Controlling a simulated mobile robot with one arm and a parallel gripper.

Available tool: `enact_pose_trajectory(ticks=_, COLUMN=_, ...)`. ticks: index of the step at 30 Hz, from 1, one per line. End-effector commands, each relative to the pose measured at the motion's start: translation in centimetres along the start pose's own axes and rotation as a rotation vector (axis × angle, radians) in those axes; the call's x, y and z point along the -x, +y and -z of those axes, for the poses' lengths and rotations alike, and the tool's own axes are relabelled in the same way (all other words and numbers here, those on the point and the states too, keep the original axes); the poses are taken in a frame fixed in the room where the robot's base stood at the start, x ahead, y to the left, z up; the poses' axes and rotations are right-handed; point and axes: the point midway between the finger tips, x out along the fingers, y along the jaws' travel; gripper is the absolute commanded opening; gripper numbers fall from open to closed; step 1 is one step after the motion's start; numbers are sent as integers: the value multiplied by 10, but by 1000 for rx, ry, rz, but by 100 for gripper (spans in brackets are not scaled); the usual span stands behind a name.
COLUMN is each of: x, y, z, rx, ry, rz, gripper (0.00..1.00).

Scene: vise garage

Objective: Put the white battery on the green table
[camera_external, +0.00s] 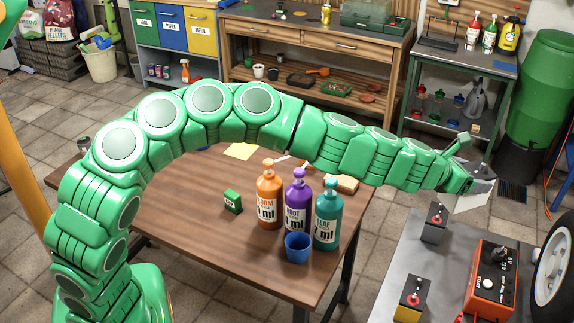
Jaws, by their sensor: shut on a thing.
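My gripper (470,178) is at the right end of my long green arm. It is shut on a white battery (474,199), a pale block partly hidden by the fingers. They are above the back edge of a grey table (395,258) at the lower right. A table with a green-grey frame (484,66) stands behind, against the wall. Several bottles are on its top, and lanterns and a watering can are on its shelf.
On the grey table are a black battery (435,222), a yellow-and-black battery (411,300) and an orange device (487,284). A wheel (552,265) is beside it. A wooden table (185,225) holds pump bottles and a blue cup (297,247). A green barrel (543,95) stands at right.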

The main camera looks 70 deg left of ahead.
Motion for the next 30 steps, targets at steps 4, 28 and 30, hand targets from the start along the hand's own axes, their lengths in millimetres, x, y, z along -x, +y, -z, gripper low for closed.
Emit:
enact_pose_trajectory(ticks=4, x=-3, y=33, z=4, rx=0, ry=-1, rz=-4, gripper=0)
enact_pose_trajectory(ticks=28, x=4, y=217, z=50, rx=-5, ry=-1, rz=11, gripper=0)
enact_pose_trajectory(ticks=30, x=7, y=231, z=55, rx=-6, ry=-1, rz=11, gripper=0)
